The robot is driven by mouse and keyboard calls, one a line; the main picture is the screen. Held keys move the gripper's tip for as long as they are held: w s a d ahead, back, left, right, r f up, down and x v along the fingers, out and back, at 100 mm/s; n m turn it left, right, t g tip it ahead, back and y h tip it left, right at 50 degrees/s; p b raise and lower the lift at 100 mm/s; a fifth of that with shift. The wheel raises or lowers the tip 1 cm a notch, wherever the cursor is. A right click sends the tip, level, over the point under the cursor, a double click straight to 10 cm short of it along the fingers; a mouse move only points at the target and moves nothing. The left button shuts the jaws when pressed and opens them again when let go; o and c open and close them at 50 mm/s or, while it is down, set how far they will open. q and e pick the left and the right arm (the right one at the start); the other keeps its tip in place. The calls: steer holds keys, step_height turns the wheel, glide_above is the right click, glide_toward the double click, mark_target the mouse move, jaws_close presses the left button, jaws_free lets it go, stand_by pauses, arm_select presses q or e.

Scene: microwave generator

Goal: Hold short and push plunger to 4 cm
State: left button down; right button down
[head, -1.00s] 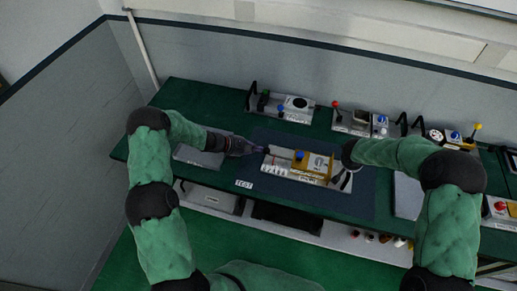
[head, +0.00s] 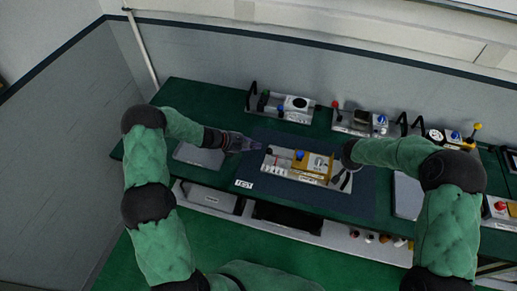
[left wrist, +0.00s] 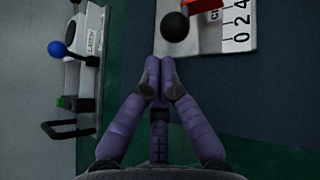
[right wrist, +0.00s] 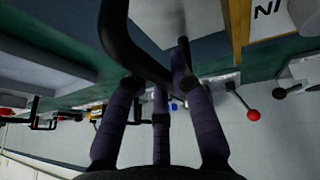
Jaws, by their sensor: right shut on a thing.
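A pale device plate (head: 275,171) with a yellow-brown block (head: 313,168) and a blue knob (head: 300,155) sits on the dark mat. In the left wrist view its plunger shows a black ball knob (left wrist: 175,27) and a red part (left wrist: 206,5) beside a scale (left wrist: 238,20) marked 0, 2, 4. My left gripper (head: 258,146) also shows in the left wrist view (left wrist: 158,65), fingertips together and empty, close to the ball; contact cannot be told. My right gripper (right wrist: 160,80) is shut on a black handle (right wrist: 118,35) at the device's right end.
Other devices stand along the back of the bench: one with a black round part (head: 297,103), one with a red-knobbed lever (head: 336,106), one with a yellow knob (head: 477,126). A grey flat box (head: 199,157) lies left. A TEST label (head: 244,184) is at the mat's front.

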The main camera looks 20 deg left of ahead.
arm_select(q)
steer(key=shift+a+r, duration=0.35)
steer(key=shift+r, duration=0.05)
arm_select(e)
steer(key=shift+s+a+f, duration=0.15)
steer(key=shift+s+f, duration=0.1)
steer(key=shift+f, duration=0.1)
arm_select(q)
steer(key=shift+s+a+r, duration=0.1)
steer(key=shift+a+r, duration=0.05)
steer(key=shift+a, duration=0.1)
steer(key=v, duration=1.1)
steer(key=shift+s+a+r, duration=0.1)
steer(key=shift+s+a, duration=0.05)
arm_select(e)
steer(key=c, duration=1)
jaws_free()
steer(key=shift+w+r, duration=0.1)
steer(key=shift+w, duration=0.1)
steer(key=shift+r, duration=0.15)
